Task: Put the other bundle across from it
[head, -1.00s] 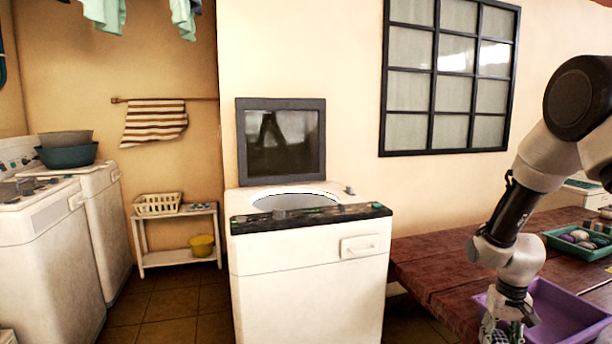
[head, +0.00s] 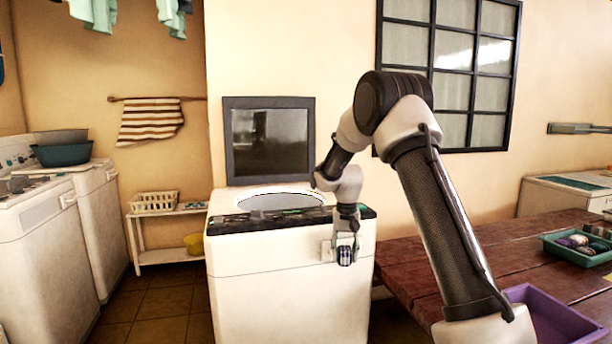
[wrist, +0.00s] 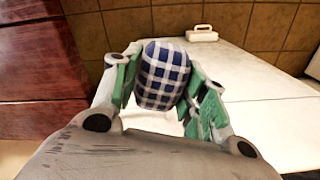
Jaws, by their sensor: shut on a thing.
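My gripper (head: 345,245) is shut on a blue and white checked bundle (wrist: 163,75). In the head view the bundle (head: 345,257) hangs below the fingers, in front of the washing machine's upper front, near its handle. The washing machine (head: 285,295) is a white top-loader with its dark-framed lid (head: 268,140) standing up and its round drum opening (head: 280,201) showing. The inside of the drum is hidden from this angle. I cannot see another bundle inside it.
A wooden table (head: 420,262) stands right of the washer, with a purple tray (head: 560,322) and a green tray (head: 580,250) holding several rolled bundles. Other white machines (head: 45,250) stand at the left, beside a shelf with a white basket (head: 154,203).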

